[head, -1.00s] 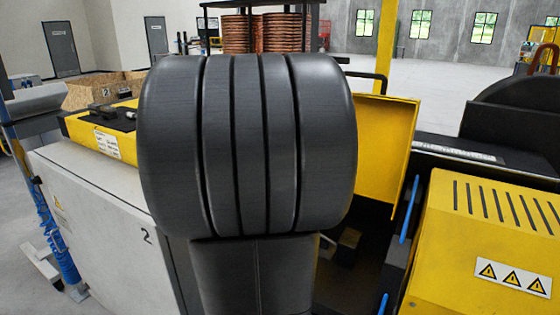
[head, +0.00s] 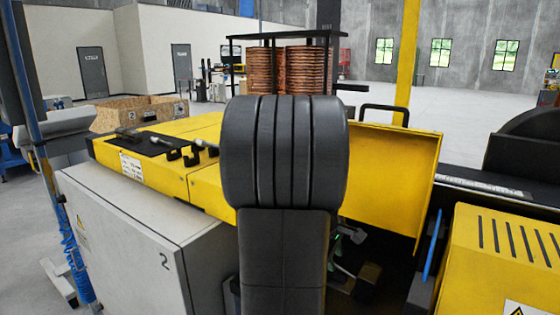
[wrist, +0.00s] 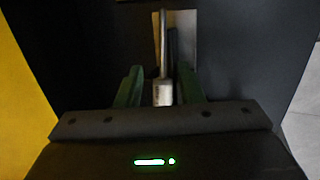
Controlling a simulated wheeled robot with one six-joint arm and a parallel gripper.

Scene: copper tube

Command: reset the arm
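My gripper (wrist: 161,68) shows in the wrist view with its two green fingers apart. A silver cylinder with a thin rod (wrist: 162,92) shows between the fingers, with dark gaps on both sides. I cannot tell whether it is near the fingers or farther off, but they do not appear to close on it. In the head view my own dark arm fills the middle and hides most of the gripper, which is low in the dark machine opening. Copper tube coils (head: 275,70) stand on a rack behind the machine.
A yellow machine cover (head: 385,180) stands right of my arm. A grey cabinet (head: 130,235) marked 2 stands left. A second yellow housing (head: 500,255) with warning signs is at the right. A wooden box (head: 140,112) is behind left. Open floor lies beyond.

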